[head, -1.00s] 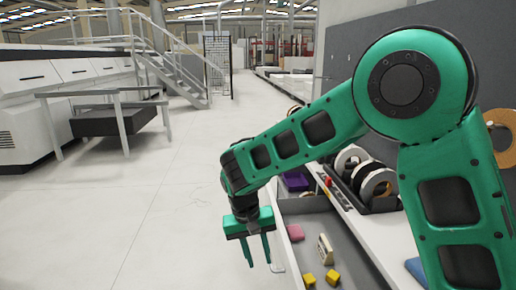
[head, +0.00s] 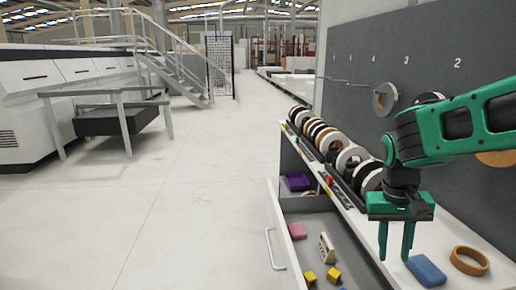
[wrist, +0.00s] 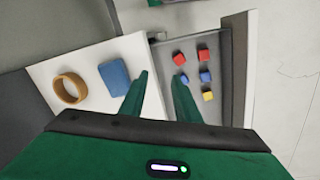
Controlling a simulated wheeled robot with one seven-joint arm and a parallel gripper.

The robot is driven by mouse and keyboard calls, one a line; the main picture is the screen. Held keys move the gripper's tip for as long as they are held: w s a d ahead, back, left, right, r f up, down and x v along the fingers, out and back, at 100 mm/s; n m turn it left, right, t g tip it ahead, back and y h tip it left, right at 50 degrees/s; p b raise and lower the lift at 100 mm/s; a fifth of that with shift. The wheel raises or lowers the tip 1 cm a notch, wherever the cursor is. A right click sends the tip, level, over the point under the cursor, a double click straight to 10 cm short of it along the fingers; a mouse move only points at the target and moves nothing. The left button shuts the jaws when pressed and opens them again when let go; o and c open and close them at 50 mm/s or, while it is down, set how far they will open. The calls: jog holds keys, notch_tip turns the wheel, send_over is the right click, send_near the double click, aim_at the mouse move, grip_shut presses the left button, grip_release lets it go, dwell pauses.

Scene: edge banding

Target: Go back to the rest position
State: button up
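My gripper (head: 397,243) is in the right part of the head view, above the front part of the white counter (head: 352,218). Its two green fingers point down, stand apart and hold nothing. In the wrist view, my gripper (wrist: 160,95) also shows with its fingers apart and only the counter and the drawer below. The rest of my arm reaches in from the right edge of the head view.
An open drawer (head: 309,247) holds small blocks. A blue block (head: 426,270) and a brown ring (head: 469,261) lie on the counter. Tape rolls (head: 349,160) stand in a rack, and a grey panel (head: 365,60) rises behind.

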jog(key=s+d+m+y, duration=0.1)
jog(key=s+d, duration=0.3)
jog(key=s, duration=0.5)
jog(key=s+d+m+y, duration=0.1)
jog(key=s+d+m, duration=0.1)
jog(key=s+d, duration=0.3)
jog(key=s, duration=0.4)
jog(key=shift+s+f, duration=0.15)
jog(key=shift+s, duration=0.2)
jog(key=shift+w+f, duration=0.25)
jog(key=shift+w, duration=0.4)
